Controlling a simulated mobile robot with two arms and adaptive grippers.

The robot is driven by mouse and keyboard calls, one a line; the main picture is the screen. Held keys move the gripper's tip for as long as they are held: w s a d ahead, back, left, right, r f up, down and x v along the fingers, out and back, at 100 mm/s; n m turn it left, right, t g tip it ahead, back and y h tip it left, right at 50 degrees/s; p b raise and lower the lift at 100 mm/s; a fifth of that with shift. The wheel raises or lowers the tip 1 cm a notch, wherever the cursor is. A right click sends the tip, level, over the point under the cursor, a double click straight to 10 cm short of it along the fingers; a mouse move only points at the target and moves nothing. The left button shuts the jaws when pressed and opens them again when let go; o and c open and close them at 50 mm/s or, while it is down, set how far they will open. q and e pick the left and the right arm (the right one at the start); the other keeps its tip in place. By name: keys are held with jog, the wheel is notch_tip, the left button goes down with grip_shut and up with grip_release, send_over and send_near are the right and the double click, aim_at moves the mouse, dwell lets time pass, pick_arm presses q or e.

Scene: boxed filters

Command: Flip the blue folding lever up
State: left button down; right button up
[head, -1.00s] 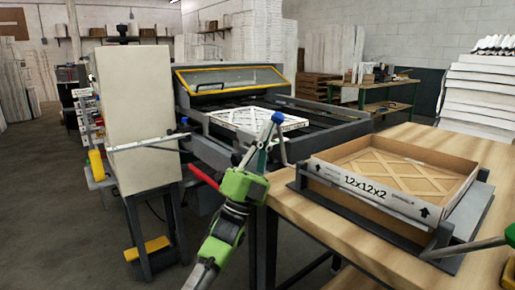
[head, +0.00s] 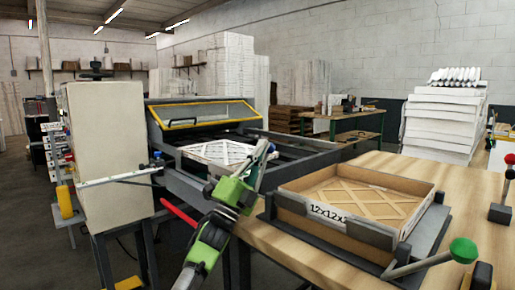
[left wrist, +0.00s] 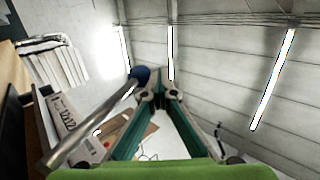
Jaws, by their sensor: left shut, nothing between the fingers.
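The blue folding lever shows in the left wrist view as a metal rod with a blue knob (left wrist: 140,73), slanting up from the lower left. In the head view its blue knob (head: 271,148) is small and partly mixed with my gripper. My right gripper is not in view.
An open box with a filter (head: 365,200) sits in a dark fixture on the wooden table (head: 464,205). A green-knobbed lever (head: 463,250) stands at the right front. A machine with a yellow-framed window (head: 205,115) and a white boxed filter (head: 222,152) is behind my gripper.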

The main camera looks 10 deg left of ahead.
pick_arm(q)
jog(key=shift+w+d+f+g, duration=0.2)
jog(key=shift+w+g, duration=0.1)
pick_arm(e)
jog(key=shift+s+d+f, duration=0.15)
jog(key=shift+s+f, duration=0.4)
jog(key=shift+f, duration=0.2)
pick_arm(q)
jog(key=shift+f, duration=0.1)
jog(key=shift+s+a+f, duration=0.1)
jog(key=shift+s+f, duration=0.05)
jog(key=shift+v, duration=1.2)
jog(key=s+a, duration=0.6)
jog(key=s, duration=0.4)
jog(key=shift+a, duration=0.3)
jog(key=shift+s, duration=0.1)
